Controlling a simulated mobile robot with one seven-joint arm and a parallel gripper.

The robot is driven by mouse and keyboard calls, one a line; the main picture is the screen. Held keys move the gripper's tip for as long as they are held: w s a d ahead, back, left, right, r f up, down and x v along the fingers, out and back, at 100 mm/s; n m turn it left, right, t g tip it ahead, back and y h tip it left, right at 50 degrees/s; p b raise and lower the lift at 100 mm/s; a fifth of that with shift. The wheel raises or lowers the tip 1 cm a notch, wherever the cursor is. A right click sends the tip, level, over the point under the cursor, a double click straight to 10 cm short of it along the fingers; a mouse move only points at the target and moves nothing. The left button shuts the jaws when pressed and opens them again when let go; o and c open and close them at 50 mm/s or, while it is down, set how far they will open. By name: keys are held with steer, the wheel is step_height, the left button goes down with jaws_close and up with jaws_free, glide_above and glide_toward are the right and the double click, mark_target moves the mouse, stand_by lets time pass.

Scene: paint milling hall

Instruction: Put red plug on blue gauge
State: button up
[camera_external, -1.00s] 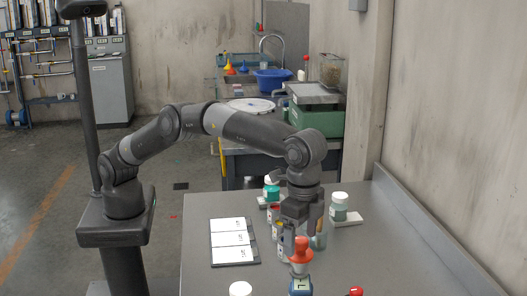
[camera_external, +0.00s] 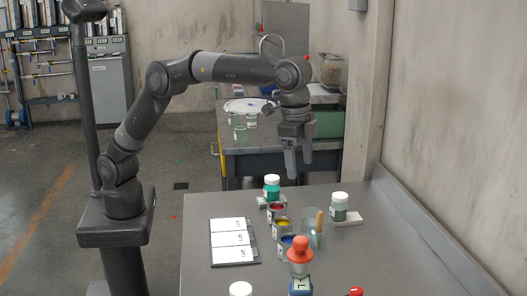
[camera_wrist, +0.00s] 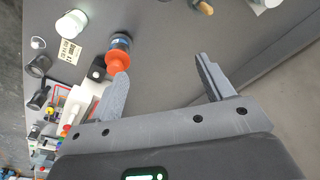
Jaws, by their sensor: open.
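My gripper (camera_external: 298,168) is open and empty, raised above the far part of the grey table, fingers pointing down. Its two spread fingers (camera_wrist: 161,72) also show in the wrist view. I cannot tell whether that blue body is the blue gauge. In the wrist view an orange-red knob (camera_wrist: 117,62) meets a dark blue part (camera_wrist: 121,41), beside the left finger and apart from it.
Small red-, yellow- and blue-topped cups (camera_external: 284,226) stand in a row beside a glass jar (camera_external: 314,236). A teal jar (camera_external: 271,190) and a grey-green jar (camera_external: 339,208) stand behind. A card board (camera_external: 232,242) lies left. A red thing (camera_external: 355,291) is cut off below. The table's right side is clear.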

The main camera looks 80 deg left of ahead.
steer(key=s+a+r+n+t, duration=0.1)
steer(key=s+a+r, duration=0.15)
steer(key=a, duration=0.65)
steer(key=s+a+r+n, duration=0.15)
steer(key=s+a, duration=0.25)
steer(key=a, duration=0.5)
steer(key=s+a+r+n+t, duration=0.1)
steer(key=s+a+r, duration=0.15)
steer(key=a, duration=0.65)
steer(key=s+a+f+n+t, duration=0.1)
steer(key=s+a+f+n, duration=0.1)
steer(key=s+a+f, duration=0.4)
steer(key=s+a+f+n+t, duration=0.1)
steer(key=s+a+f+n, duration=0.1)
steer(key=s+a+f, duration=0.4)
steer(key=s+a, duration=0.4)
steer(key=s, duration=0.4)
steer(key=shift+s+a, duration=0.1)
